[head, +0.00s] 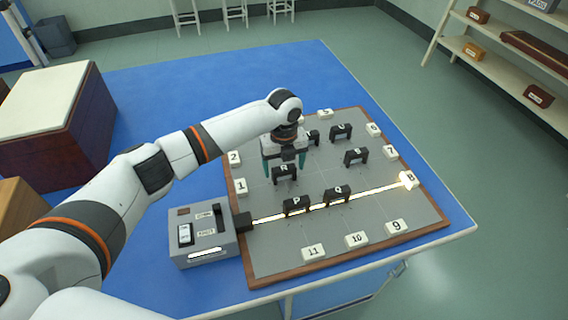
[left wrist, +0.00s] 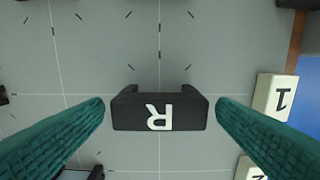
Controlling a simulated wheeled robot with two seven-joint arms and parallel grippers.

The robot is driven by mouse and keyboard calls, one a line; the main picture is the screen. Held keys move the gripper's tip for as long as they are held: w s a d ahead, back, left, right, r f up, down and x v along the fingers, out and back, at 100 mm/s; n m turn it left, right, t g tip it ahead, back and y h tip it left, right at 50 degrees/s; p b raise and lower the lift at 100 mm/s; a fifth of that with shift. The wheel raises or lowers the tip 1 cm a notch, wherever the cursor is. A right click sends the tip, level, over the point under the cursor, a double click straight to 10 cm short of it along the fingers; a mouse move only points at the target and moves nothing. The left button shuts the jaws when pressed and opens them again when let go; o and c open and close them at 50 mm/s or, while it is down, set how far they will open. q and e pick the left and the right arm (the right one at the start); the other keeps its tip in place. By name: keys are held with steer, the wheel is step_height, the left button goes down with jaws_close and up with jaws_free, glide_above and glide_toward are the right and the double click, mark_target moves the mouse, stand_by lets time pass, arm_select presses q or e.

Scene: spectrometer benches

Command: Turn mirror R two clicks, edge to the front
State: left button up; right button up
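Mirror R (head: 284,175) is a black bracket-shaped block with a white letter R, standing on the grey board (head: 380,215). In the left wrist view mirror R (left wrist: 160,111) lies crosswise in the middle, its letter upside down. My left gripper (head: 284,168) is over it, pointing down. In the left wrist view its two green fingers (left wrist: 160,112) stand on either side of mirror R, open, with a narrow gap at each end. Tick marks on the board show around mirror R. My right gripper is in neither view.
Mirrors P (head: 296,205) and Q (head: 337,196) stand in front, S (head: 356,156) and U (head: 341,132) behind. Numbered tiles such as 1 (head: 241,187) line the board.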

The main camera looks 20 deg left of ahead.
arm_select(q)
steer(key=c, duration=0.9)
steer(key=shift+r+n+p, duration=0.2)
steer(key=shift+n+p, duration=0.3)
steer(key=shift+p, duration=0.2)
steer(key=n+p, duration=0.4)
steer(key=shift+r, duration=0.1)
steer(key=n+p, duration=0.4)
steer(key=n, duration=0.2)
steer(key=n+p, duration=0.2)
steer(key=n, duration=0.1)
steer(key=shift+n, duration=0.4)
steer(key=shift+n+p, duration=0.75)
steer(key=shift+n, duration=0.75)
steer(key=shift+f, duration=0.2)
steer(key=shift+w, duration=0.1)
steer(key=o, duration=1)
